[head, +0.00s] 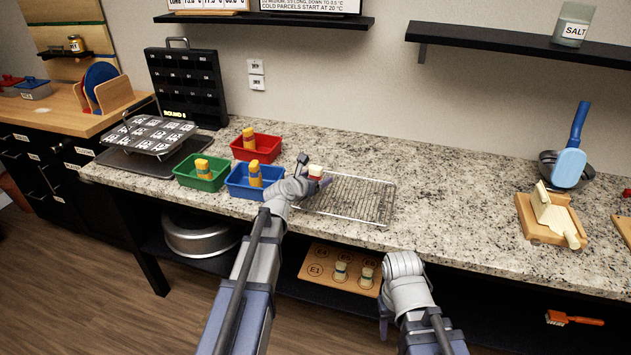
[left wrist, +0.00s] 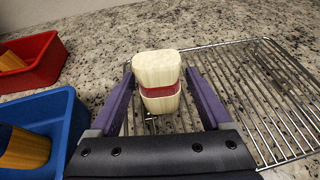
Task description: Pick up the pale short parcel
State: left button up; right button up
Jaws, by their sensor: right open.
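The pale short parcel (left wrist: 157,72), cream with a red band, is at the left end of the wire rack. It also shows in the head view (head: 316,171). My left gripper (head: 314,171) is at it, with one purple finger on each side of the parcel in the left wrist view (left wrist: 160,82). I cannot tell whether both fingers touch it, and its underside is hard to see. My right gripper (head: 384,318) is open, low in front of the counter, away from the parcel; its fingers are mostly hidden.
The wire rack (head: 375,200) is otherwise empty. Blue (head: 240,191), green (head: 190,181) and red (head: 262,154) bins with yellow parcels stand left. A wooden board (head: 312,271) with pale pieces is on the lower shelf. The counter right of the rack is clear up to a cutting board (head: 535,230).

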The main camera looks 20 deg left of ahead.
pick_arm(q)
grip_shut()
dwell(0.4)
jog(key=shift+r, duration=0.15)
notch_tip(320, 180, up, 10)
jog(key=p, duration=1)
